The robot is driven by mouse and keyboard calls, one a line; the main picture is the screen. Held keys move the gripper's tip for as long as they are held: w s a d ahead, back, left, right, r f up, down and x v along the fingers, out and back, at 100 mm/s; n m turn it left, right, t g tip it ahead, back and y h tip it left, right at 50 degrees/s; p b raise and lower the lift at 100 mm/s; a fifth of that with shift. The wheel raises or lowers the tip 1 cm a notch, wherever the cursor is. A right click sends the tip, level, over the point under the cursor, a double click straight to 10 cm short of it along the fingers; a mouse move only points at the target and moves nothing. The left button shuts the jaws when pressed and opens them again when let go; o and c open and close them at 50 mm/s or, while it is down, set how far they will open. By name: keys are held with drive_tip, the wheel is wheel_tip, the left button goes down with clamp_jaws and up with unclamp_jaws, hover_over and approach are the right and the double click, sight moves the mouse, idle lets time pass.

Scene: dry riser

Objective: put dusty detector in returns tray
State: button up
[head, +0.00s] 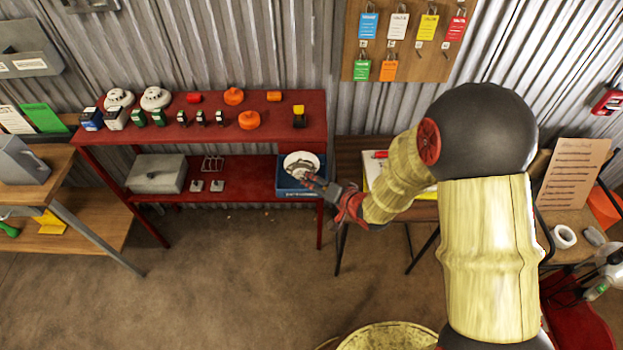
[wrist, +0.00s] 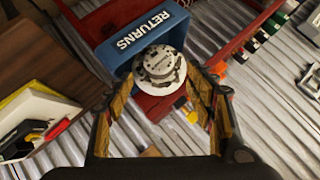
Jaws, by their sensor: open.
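The blue returns tray (head: 287,187) sits at the right end of the red unit's lower shelf. In the wrist view its wall (wrist: 112,52) carries the white word RETURNS. A round white detector (head: 301,161) with grey marks shows at the tray's opening in the head view. In the wrist view the detector (wrist: 160,66) overlaps the tray's edge, just beyond my fingertips; I cannot tell what it rests on. My gripper (head: 318,183) is at the tray's front right. Its jaws (wrist: 165,88) are open, with a finger on either side below the detector and no clear grip on it.
Two white detectors (head: 156,98), orange items and small boxes stand on the red unit's top shelf (head: 270,140). A grey box (head: 157,173) is on the lower shelf. A dark table (head: 350,150) with papers stands at right. The floor in front is mostly clear.

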drive_tip(key=s+d+r+n+g+h, duration=0.1)
drive_tip(key=s+d+r+h, duration=0.25)
drive_tip(key=d+r, duration=0.5)
drive_tip(key=s+d+r+h, duration=0.3)
drive_tip(key=s+d+r, duration=0.15)
drive_tip(key=r, duration=0.65)
drive_tip(key=s+r+n+g, duration=0.1)
drive_tip(key=s+r, duration=0.2)
drive_tip(key=s, duration=0.7)
drive_tip(key=s+d+r+n+g, duration=0.1)
drive_tip(key=s+r, duration=0.3)
drive_tip(key=s, duration=0.6)
drive_tip(key=shift+s+d+r+n+g, duration=0.2)
drive_tip(key=shift+n+g, duration=0.1)
drive_tip(key=shift+g, duration=0.4)
drive_tip(key=shift+y, duration=0.25)
drive_tip(key=shift+c, duration=0.6)
